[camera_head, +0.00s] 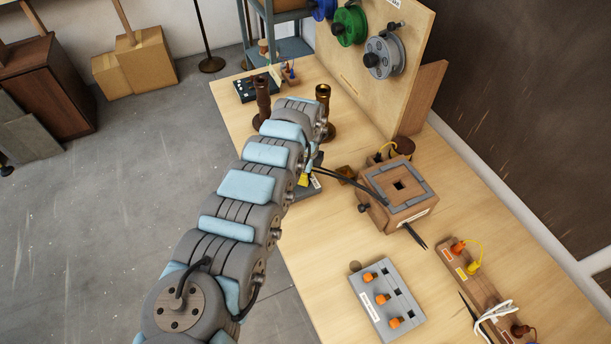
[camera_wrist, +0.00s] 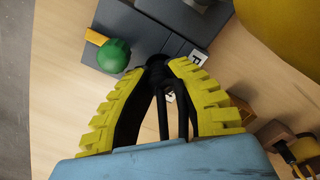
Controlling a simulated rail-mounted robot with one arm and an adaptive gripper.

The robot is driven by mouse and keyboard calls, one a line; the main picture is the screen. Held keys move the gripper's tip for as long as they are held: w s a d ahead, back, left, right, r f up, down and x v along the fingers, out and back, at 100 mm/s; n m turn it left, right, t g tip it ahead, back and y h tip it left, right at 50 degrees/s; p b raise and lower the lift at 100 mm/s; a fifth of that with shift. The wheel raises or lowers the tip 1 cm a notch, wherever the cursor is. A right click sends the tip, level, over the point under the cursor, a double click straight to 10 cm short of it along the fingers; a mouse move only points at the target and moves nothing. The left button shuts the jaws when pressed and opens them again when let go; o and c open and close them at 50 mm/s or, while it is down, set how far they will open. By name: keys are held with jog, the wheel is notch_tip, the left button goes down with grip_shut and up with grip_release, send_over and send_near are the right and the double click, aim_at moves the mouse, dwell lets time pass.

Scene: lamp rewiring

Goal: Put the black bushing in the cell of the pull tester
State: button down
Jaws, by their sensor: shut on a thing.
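My gripper (camera_wrist: 160,68) has yellow ridged fingers with black inner pads. Its fingertips are closed on a small dark round piece, the black bushing (camera_wrist: 156,60), largely covered by the fingers. Dark cords (camera_wrist: 163,115) run between the fingers. Just beyond the fingertips lies a grey device (camera_wrist: 182,47) with a small white label and a green ball (camera_wrist: 113,56) on a lever; it looks like the pull tester. I cannot make out its cell. In the head view my arm hides most of the gripper and device; only a yellow bit (camera_head: 303,180) shows.
A wooden box (camera_head: 415,200) with a square hole stands right of my gripper, with dark cords running to it. A grey board with orange knobs (camera_head: 386,300) lies nearer. A brass post (camera_head: 323,100) stands behind. Spools hang on the back panel (camera_head: 363,75).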

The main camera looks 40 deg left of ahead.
jog(key=c, duration=1.1)
grip_release()
jog(key=shift+o, duration=0.2)
notch_tip(320, 180, up, 12)
